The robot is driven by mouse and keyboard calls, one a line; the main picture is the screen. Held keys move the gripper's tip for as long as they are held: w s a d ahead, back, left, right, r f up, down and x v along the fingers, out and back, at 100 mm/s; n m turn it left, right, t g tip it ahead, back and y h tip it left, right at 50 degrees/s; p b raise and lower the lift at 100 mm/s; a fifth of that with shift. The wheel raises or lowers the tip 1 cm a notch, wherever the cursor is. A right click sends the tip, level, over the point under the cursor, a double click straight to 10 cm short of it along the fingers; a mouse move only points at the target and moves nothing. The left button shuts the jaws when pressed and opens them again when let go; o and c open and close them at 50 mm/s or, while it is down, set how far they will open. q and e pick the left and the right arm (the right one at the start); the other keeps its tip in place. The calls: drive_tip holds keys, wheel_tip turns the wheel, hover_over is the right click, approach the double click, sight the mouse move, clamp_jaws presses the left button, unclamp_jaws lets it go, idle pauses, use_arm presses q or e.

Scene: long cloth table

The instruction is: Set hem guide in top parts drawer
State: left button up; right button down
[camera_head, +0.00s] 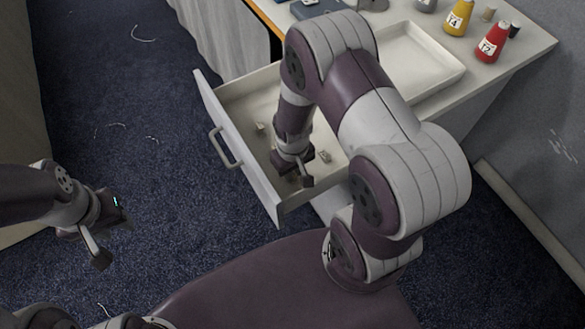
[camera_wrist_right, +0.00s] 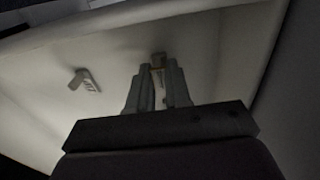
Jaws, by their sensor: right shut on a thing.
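The top parts drawer (camera_head: 217,109) is pulled open, with a pale inside and a bar handle on its front. My right gripper (camera_head: 303,178) reaches down into it. In the right wrist view this gripper (camera_wrist_right: 158,90) is shut on a small metal piece (camera_wrist_right: 158,60), taken as the hem guide, at its fingertips. Its exact shape and whether it touches the drawer floor are unclear. Another small bent metal part (camera_wrist_right: 85,80) lies loose on the drawer floor. My left gripper (camera_head: 112,242) hangs over the carpet at the left, away from the drawer; its finger gap is unclear.
A white tray (camera_head: 447,62) sits on the table behind my right arm. A yellow bottle (camera_head: 458,18) and a red bottle (camera_head: 492,43) stand at the table's right. The drawer's front and side walls surround my right gripper. Blue carpet (camera_head: 120,80) is open to the left.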

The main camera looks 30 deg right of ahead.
drive_tip(key=c, duration=1.1)
unclamp_jaws()
drive_tip(key=shift+o, duration=0.2)
drive_tip(key=shift+r, duration=0.3)
drive_tip(key=s+r+p, duration=0.1)
drive_tip(key=s+r, duration=0.1)
drive_tip(key=r, duration=0.8)
drive_tip(key=s+a+r+t+p, duration=0.1)
drive_tip(key=r+p, duration=0.1)
drive_tip(key=r, duration=0.8)
drive_tip(key=shift+s+a+r+m, duration=0.2)
drive_tip(key=shift+s+a+m, duration=0.1)
drive_tip(key=shift+s+m, duration=0.1)
